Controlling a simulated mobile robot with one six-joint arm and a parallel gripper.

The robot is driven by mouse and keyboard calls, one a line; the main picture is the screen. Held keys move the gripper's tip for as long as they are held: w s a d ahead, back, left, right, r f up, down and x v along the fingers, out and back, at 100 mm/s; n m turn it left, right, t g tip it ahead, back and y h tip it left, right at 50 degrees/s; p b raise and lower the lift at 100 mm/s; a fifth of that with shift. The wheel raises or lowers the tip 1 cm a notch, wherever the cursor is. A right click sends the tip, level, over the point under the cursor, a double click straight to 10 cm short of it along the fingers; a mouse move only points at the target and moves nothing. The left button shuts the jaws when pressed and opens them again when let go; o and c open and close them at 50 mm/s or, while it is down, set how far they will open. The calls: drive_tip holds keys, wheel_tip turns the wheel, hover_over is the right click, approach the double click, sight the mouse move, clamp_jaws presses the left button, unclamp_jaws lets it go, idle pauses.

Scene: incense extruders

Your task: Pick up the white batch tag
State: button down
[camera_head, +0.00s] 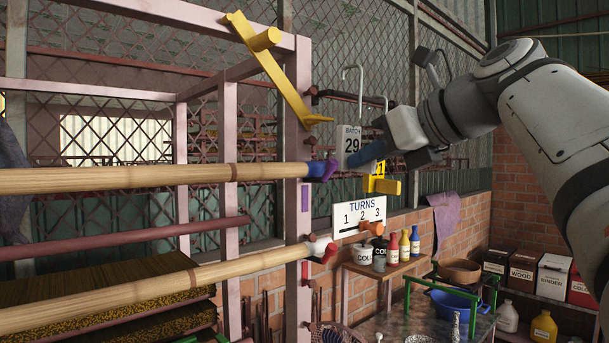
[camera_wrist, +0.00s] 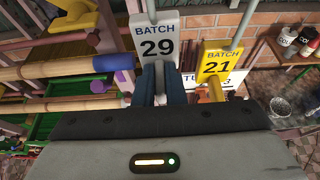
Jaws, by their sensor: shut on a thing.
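The white batch tag (camera_head: 352,141) reads "BATCH 29" and has a thin hook at its top. It also shows in the wrist view (camera_wrist: 155,38), upright, with its lower part between my fingers. My gripper (camera_head: 372,154) comes in from the right and its blue fingers are shut on the tag's lower part. The gripper also shows in the wrist view (camera_wrist: 159,82). A yellow batch tag (camera_wrist: 217,64) reading "21" hangs to the right of the white one; in the head view it (camera_head: 381,185) is partly hidden behind my fingers.
A pink frame (camera_head: 299,120) with bamboo poles (camera_head: 150,179) and a yellow lever (camera_head: 268,65) stands at left. A "TURNS 1 2 3" board (camera_head: 358,215) is below the tags. A bench with bottles (camera_head: 404,246) and a blue basin (camera_head: 456,302) stands lower right.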

drive_tip(key=s+d+r, duration=0.2)
drive_tip(key=s+d, duration=0.8)
drive_tip(key=s, duration=0.4)
drive_tip(key=shift+s+d+r+p, duration=0.2)
drive_tip(key=shift+d+p, duration=0.05)
drive_tip(key=shift+p, duration=0.15)
idle(0.4)
